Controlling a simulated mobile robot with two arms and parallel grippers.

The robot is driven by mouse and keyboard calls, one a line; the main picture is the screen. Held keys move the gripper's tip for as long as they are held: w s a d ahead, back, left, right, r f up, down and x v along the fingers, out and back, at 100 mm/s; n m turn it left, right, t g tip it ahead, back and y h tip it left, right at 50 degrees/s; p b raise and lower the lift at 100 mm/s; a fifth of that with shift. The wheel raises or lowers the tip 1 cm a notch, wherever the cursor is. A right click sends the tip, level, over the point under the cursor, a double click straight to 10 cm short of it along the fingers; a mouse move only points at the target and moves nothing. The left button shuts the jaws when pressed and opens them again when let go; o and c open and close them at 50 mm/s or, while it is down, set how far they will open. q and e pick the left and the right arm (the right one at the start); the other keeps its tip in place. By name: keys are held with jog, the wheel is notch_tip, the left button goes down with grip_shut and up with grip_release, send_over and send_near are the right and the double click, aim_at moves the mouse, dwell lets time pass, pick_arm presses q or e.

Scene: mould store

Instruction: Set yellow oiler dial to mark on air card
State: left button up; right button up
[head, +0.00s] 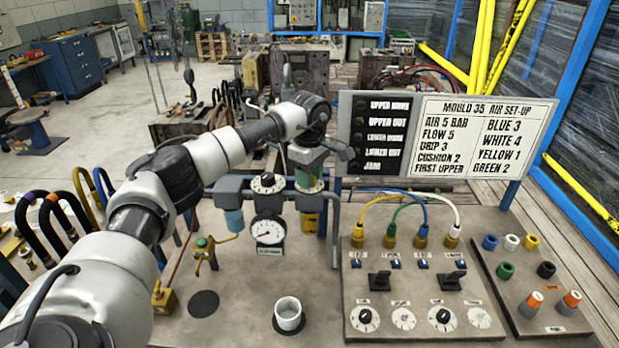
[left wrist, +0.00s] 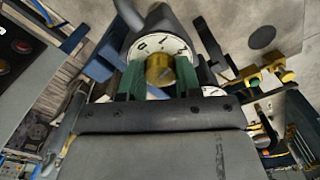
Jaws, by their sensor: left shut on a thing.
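The yellow oiler dial shows in the left wrist view as a brass-yellow knob (left wrist: 160,69) in front of a white scale ring (left wrist: 158,44) with black marks. My left gripper (left wrist: 161,76) is shut on this knob, with a green pad on each side. In the head view my left gripper (head: 308,170) reaches down onto the oiler, whose amber bowl (head: 309,221) hangs below. The gripper hides the dial there. The knob's setting is not readable. The air card (head: 485,136) reads "DRIP 3", "FLOW 5" and "AIR 5 BAR". My right gripper is out of view.
Beside the oiler are a black-and-white regulator knob (head: 264,184), a blue bowl (head: 234,221) and a pressure gauge (head: 268,232). A white cup (head: 288,312) stands in front. A valve panel (head: 421,280) with coloured hoses is on the right.

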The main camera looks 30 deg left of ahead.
pick_arm(q)
jog(key=m, duration=0.5)
jog(key=shift+m+b, duration=0.3)
jog(key=shift+b, duration=0.05)
jog(key=m, duration=0.5)
jog(key=shift+r+m, duration=0.1)
jog(key=shift+m, duration=0.2)
jog(key=o, duration=0.9)
notch_tip(320, 180, up, 11)
jog(key=b, duration=0.2)
jog(key=shift+b, duration=0.3)
jog(key=shift+f, duration=0.2)
